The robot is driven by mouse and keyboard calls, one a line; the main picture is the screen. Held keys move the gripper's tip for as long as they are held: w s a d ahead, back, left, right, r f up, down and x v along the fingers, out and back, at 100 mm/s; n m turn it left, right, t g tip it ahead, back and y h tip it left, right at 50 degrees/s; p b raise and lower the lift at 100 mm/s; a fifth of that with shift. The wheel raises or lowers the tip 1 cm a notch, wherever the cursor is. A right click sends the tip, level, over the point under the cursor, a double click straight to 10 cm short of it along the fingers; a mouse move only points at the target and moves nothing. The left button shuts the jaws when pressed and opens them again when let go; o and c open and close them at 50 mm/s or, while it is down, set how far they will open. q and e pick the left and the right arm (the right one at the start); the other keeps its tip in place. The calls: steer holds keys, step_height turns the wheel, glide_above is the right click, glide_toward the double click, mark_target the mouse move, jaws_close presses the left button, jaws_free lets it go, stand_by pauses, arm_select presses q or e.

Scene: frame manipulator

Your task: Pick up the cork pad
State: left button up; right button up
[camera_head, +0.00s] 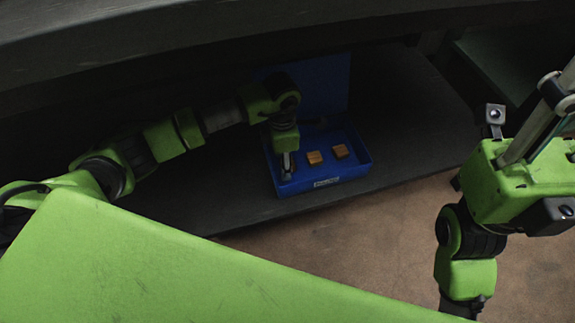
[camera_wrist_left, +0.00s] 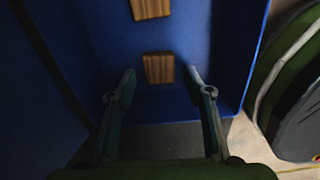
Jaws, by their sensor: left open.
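Two small brown cork-like pads lie on the floor of an open blue box. In the head view the nearer pad (camera_head: 315,158) is to the left of the other pad (camera_head: 340,151). In the left wrist view one pad (camera_wrist_left: 158,68) appears between my fingertips and the other pad (camera_wrist_left: 150,9) lies further up. My left gripper (camera_head: 287,168) reaches down into the box, at its left side. In the wrist view the left gripper (camera_wrist_left: 161,76) is open, with a gap on each side of the pad; its height above the pad is unclear. My right gripper is out of view.
The blue box (camera_head: 322,184) has low walls and a raised lid (camera_head: 322,85) at the back. It stands on a dark shelf (camera_head: 410,130) beneath a dark overhang (camera_head: 200,40). The brown floor (camera_head: 350,235) lies in front. The shelf right of the box is clear.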

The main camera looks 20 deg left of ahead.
arm_select(q)
steer(key=c, duration=0.8)
steer(key=shift+r, duration=0.15)
